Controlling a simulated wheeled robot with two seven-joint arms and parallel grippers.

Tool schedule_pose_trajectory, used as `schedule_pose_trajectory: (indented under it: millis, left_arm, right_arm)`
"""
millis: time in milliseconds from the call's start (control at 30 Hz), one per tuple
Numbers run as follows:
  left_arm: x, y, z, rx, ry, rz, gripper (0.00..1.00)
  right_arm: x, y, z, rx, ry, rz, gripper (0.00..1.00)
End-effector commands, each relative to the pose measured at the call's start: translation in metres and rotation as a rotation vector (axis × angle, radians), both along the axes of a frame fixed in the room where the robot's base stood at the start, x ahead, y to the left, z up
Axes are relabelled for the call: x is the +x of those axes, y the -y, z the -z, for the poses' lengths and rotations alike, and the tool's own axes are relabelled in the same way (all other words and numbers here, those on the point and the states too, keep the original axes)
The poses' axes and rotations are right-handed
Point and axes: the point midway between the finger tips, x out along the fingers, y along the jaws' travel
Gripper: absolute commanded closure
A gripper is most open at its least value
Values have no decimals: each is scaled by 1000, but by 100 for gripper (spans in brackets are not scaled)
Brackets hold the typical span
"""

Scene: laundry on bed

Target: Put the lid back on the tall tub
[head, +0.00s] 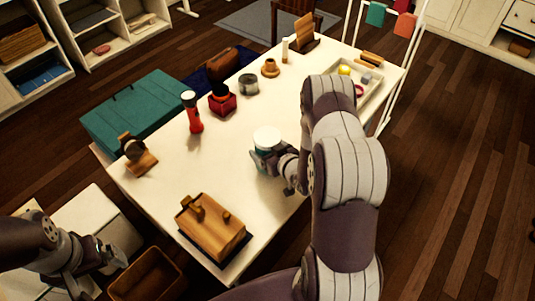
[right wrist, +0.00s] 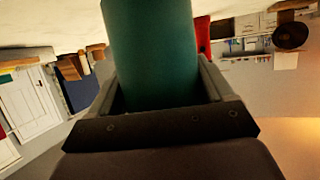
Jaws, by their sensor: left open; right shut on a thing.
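A teal tub with a white round top (head: 267,137) stands at the middle of the white table, near its right edge. I cannot tell whether the white top is a lid or the tub's own rim. My right gripper (head: 272,158) is shut on the tub's side, partly hidden behind my wrist. In the right wrist view the teal tub (right wrist: 152,50) fills the space between both fingers. My left gripper (head: 92,262) is open and empty at the lower left, off the table's corner. No separate loose lid can be made out for certain.
On the table (head: 180,185) are a wooden box (head: 212,228), a watch stand (head: 138,155), a red-and-white shaker (head: 193,112), a red jar (head: 222,100), a grey tin (head: 248,84) and a tray (head: 374,84). A brown bin (head: 147,277) stands at the lower left.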

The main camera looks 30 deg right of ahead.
Motion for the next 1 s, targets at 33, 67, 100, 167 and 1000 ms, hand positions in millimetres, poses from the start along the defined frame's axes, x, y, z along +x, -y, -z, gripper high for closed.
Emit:
schedule_pose_trajectory:
  millis: [33, 67, 100, 167, 1000]
  left_arm:
    - [0, 0, 0, 0, 0, 0, 0]
    - [0, 0, 0, 0, 0, 0, 0]
    - [0, 0, 0, 0, 0, 0, 0]
    - [0, 0, 0, 0, 0, 0, 0]
    - [0, 0, 0, 0, 0, 0, 0]
  right_arm:
    - [0, 0, 9, 2, -1, 1, 100]
    - [0, 0, 13, 1, -1, 0, 100]
    - [0, 0, 17, 2, 0, 1, 100]
    - [0, 0, 21, 1, 2, 0, 100]
    - [-9, 2, 19, 0, -2, 2, 0]
